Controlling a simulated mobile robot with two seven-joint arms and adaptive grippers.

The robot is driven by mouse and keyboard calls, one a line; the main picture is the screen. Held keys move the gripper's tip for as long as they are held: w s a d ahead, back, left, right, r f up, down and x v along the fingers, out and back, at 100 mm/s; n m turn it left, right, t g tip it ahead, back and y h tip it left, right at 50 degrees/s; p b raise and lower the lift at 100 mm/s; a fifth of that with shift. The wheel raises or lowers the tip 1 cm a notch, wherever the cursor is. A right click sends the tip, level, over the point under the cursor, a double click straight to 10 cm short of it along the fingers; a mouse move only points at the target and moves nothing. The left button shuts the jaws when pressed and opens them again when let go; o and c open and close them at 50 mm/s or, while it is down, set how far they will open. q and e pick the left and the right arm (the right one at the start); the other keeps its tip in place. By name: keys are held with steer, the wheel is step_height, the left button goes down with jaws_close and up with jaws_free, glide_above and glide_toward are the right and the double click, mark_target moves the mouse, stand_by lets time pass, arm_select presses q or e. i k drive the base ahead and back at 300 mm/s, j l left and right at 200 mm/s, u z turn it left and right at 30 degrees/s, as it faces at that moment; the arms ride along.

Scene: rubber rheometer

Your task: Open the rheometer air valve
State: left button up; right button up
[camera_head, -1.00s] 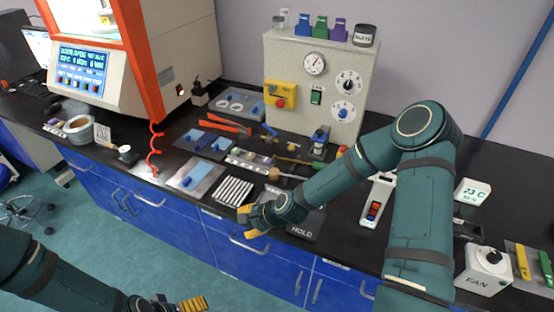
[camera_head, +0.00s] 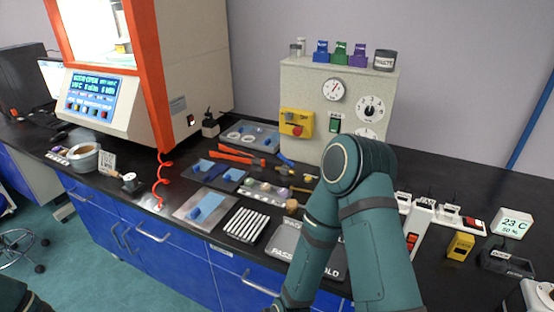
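The rheometer (camera_head: 148,90) is the large cream machine with an orange frame and a lit blue screen (camera_head: 90,93), at the back left of the bench. A red coiled hose (camera_head: 161,180) hangs beside its front right corner. A small grey block with a black top (camera_head: 210,125) stands right of the machine. I cannot tell whether this block is the air valve; no valve is clearly readable. My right arm comes down across the right middle, and its gripper is below the lower edge. My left arm shows only a sliver at the bottom left; its gripper is out of view.
A grey panel box (camera_head: 309,85) with gauges and a yellow switch box (camera_head: 296,123) stands at the back. Trays, rods (camera_head: 247,224) and tools crowd the black bench. A tape roll (camera_head: 85,157) lies at the left. My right arm hides part of the right side.

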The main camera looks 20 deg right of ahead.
mark_target(291, 164)
steer(key=i+j, duration=0.3)
steer(key=j, duration=0.15)
steer(key=i+j, duration=0.25)
steer(key=j, duration=0.2)
steer(key=i+j+z, duration=0.15)
steer(key=z, duration=1.2)
